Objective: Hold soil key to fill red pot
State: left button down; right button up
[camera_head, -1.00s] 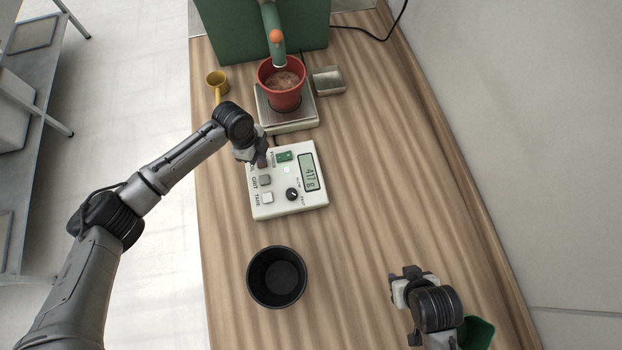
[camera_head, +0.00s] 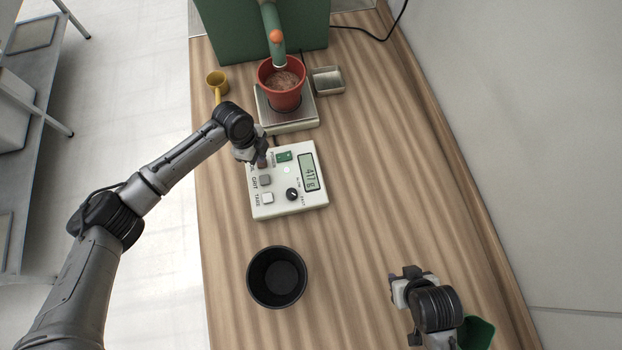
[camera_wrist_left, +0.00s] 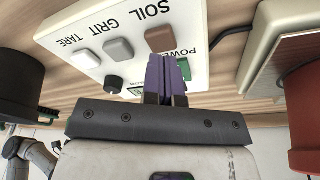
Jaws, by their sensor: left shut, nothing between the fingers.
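The control box (camera_head: 280,212) lies flat on the bench with a lit display. Its brown soil key (camera_wrist_left: 160,39) shows in the left wrist view beside the word SOIL. My left gripper (camera_head: 262,160) is over that key in the head view. Its purple fingers (camera_wrist_left: 166,78) are together and empty, with tips at the key's edge; whether they touch it I cannot tell. The red pot (camera_head: 286,99) stands upright on the scale (camera_head: 291,124) under the green spout (camera_head: 275,47), with brown soil inside. My right gripper (camera_head: 394,284) is at the lower right, its opening unclear.
A black pot (camera_head: 277,277) stands in front of the box. A yellow cup (camera_head: 217,83) and a small metal tray (camera_head: 328,81) flank the scale. A green container (camera_head: 476,333) is partly behind my right arm. The bench's right middle is clear.

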pick_arm(q)
jog(key=shift+f, duration=0.25)
pick_arm(e)
jog(key=shift+f, duration=0.15)
pick_arm(q)
jog(key=shift+f+b, duration=0.75)
jog(key=shift+f, duration=0.3)
pick_arm(e)
jog(key=shift+f, duration=0.6)
pick_arm(q)
jog(key=shift+r, duration=0.15)
pick_arm(e)
jog(key=shift+r, duration=0.15)
dwell(1.4)
pick_arm(q)
notch_tip(320, 180, up, 5)
jog(key=p, duration=0.5)
pick_arm(e)
notch_tip(320, 180, up, 5)
jog(key=shift+f, duration=0.1)
dwell(2.1)
